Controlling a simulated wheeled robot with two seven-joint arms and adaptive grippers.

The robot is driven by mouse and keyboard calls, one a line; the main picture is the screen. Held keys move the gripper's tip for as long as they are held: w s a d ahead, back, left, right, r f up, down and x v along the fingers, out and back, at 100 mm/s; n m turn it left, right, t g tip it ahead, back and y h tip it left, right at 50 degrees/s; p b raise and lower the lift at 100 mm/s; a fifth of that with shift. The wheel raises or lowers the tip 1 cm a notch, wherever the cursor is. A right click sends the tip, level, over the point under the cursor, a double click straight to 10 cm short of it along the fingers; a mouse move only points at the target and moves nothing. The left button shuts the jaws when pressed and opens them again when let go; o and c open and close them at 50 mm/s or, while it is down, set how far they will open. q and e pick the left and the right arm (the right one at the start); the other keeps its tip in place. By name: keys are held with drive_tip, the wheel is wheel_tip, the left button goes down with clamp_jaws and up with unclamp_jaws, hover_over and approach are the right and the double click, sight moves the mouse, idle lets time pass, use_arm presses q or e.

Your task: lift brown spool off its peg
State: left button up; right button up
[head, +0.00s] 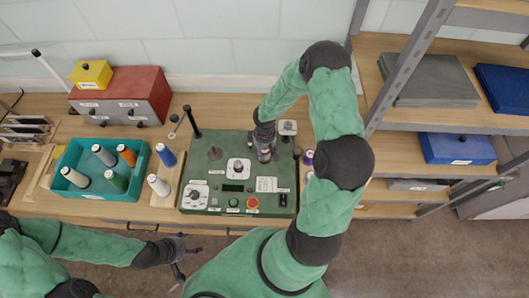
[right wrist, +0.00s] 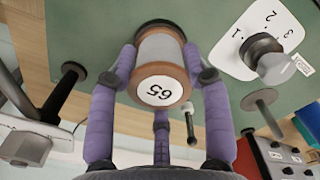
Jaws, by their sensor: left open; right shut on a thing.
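The brown spool (right wrist: 161,58) is wound with grey and has a round white end label with a number facing the right wrist camera. The purple fingers of my right gripper (right wrist: 160,72) close around it from both sides. In the head view my right gripper (head: 264,150) is over the right part of the green machine panel and largely hides the spool. Whether a peg is still inside the spool cannot be told. My left gripper (head: 186,258) is open and empty, low in front of the table edge.
A teal tray (head: 139,185) with several spools stands left. Blue (head: 166,154) and white (head: 158,185) spools stand beside it. A red box (head: 150,92) is behind.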

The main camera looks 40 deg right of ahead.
drive_tip(key=shift+r+p, duration=2.35)
drive_tip(key=shift+r, duration=1.15)
drive_tip(key=shift+f, duration=0.1)
